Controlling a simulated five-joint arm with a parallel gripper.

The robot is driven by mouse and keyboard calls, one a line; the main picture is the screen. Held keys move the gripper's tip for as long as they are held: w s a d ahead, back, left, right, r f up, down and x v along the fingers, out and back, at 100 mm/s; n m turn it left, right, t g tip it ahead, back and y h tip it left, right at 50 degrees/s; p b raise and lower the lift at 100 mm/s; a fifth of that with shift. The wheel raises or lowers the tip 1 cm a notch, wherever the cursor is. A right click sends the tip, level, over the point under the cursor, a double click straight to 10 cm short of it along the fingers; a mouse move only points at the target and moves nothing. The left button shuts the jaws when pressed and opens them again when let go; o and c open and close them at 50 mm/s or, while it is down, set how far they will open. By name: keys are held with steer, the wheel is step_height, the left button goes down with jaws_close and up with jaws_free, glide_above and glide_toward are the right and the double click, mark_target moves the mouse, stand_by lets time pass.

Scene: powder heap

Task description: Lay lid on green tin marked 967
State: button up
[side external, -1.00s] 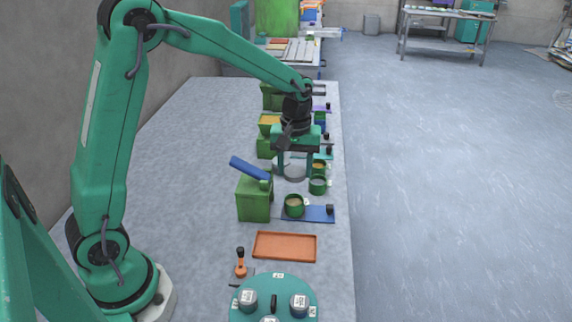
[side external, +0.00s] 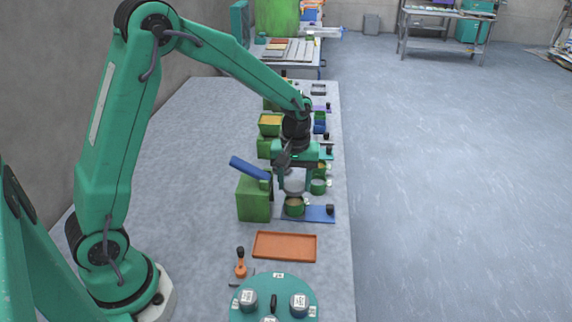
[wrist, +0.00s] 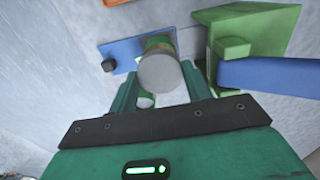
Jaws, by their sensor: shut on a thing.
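My gripper (side external: 294,188) is shut on a round grey lid (side external: 294,184), which also shows large between the fingers in the wrist view (wrist: 158,73). The lid is held flat just above an open green tin (side external: 294,208), apart from it as far as I can tell. That tin stands on a blue plate (side external: 322,214) and is partly hidden behind the lid in the wrist view (wrist: 161,42). A second green tin (side external: 318,188) stands just behind to the right. A third green tin (side external: 320,169) is partly hidden by the gripper. No number is readable on the tins.
A green box (side external: 253,202) with a tilted blue flap (side external: 249,167) stands close left of the gripper. An orange tray (side external: 285,247) and a green turntable (side external: 273,285) with several grey-topped pieces lie nearer. The table's left side is clear.

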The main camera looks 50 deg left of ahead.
steer(key=shift+f, duration=1.1)
steer(key=shift+f, duration=0.6)
stand_by(0.6)
steer(key=o, duration=1)
steer(key=shift+o, duration=0.6)
